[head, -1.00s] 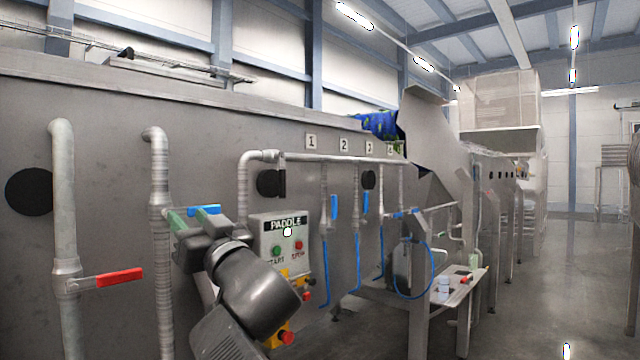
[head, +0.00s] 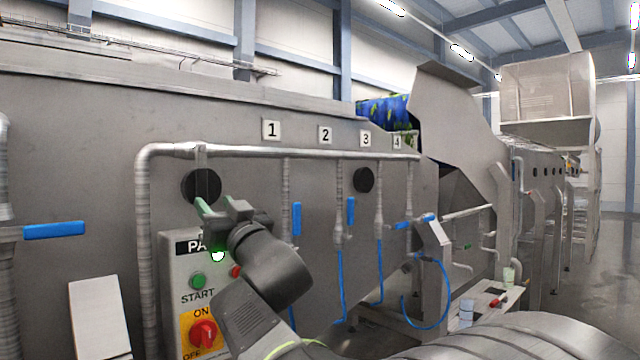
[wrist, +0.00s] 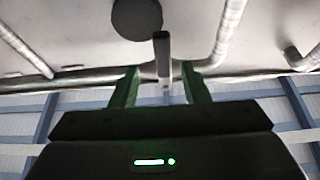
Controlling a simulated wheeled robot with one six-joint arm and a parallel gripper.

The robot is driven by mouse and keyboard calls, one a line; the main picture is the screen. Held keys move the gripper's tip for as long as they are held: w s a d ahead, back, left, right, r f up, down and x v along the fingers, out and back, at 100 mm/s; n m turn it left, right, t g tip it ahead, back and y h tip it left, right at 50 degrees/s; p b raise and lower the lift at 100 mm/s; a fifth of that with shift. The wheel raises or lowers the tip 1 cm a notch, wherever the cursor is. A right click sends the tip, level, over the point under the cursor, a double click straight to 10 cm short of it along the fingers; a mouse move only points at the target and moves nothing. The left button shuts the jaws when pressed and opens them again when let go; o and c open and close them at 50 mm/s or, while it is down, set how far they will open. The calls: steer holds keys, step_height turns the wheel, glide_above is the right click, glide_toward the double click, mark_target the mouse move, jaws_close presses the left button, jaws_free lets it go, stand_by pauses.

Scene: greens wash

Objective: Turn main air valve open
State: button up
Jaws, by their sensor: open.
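A dark grey lever (wrist: 162,48) stands across the horizontal pipe (wrist: 235,77) in the wrist view, which is upside down, so it hangs down from the pipe. No label shows whether this is the main air valve. My gripper (head: 203,204) is open in front of a black disc (head: 202,184), just below the horizontal pipe (head: 240,153) in the head view. In the wrist view, the green fingers of my gripper (wrist: 160,72) stand on either side of the lever, with gaps visible. In the head view my gripper hides the lever's lower part.
The PADDLE control box (head: 175,285) with its red switch is close below my gripper. A blue lever (head: 55,230) is on a pipe at left. A grey panel (head: 99,318) stands at lower left.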

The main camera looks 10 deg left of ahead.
mark_target(203, 192)
steer(key=p+x, duration=0.2)
steer(key=x, duration=0.6)
steer(key=shift+a+r, duration=0.2)
steer(key=shift+a, duration=0.2)
steer(key=shift+w, duration=0.1)
jaws_close()
